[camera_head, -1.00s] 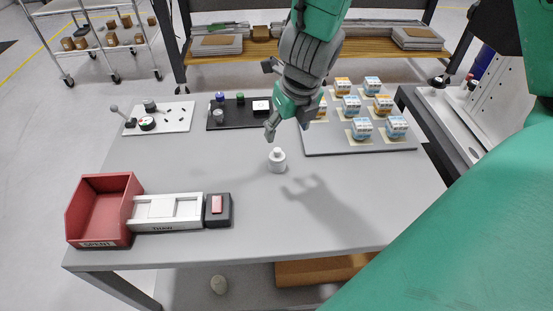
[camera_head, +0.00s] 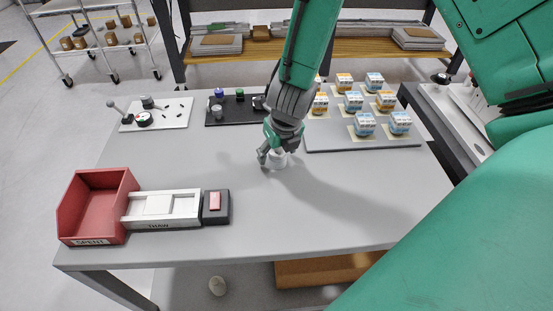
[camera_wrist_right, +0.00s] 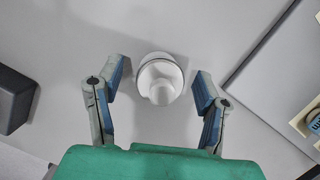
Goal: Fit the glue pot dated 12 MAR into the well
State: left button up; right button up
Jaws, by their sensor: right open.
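A small white pot (camera_head: 279,163) with a narrower neck stands upright on the middle of the grey table. It also shows from above in the wrist view (camera_wrist_right: 160,80). No date can be read on it. My right gripper (camera_head: 275,155) is low over the pot, partly hiding it. In the wrist view its open fingers (camera_wrist_right: 161,76) stand on either side of the pot, with gaps on both sides. A pale tray marked THAW (camera_head: 180,222) has a squarish white area in its top; I cannot tell whether this is the well. My left gripper is out of view.
A red bin marked SPENT (camera_head: 90,241) and a dark block with a pink top (camera_head: 216,218) flank the tray. A grey board (camera_head: 330,142) at the back right bears several blue and orange boxes. The table's front right is clear.

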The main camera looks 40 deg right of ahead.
jog(key=shift+f, duration=0.2)
grip_shut()
jog(key=shift+r, duration=0.25)
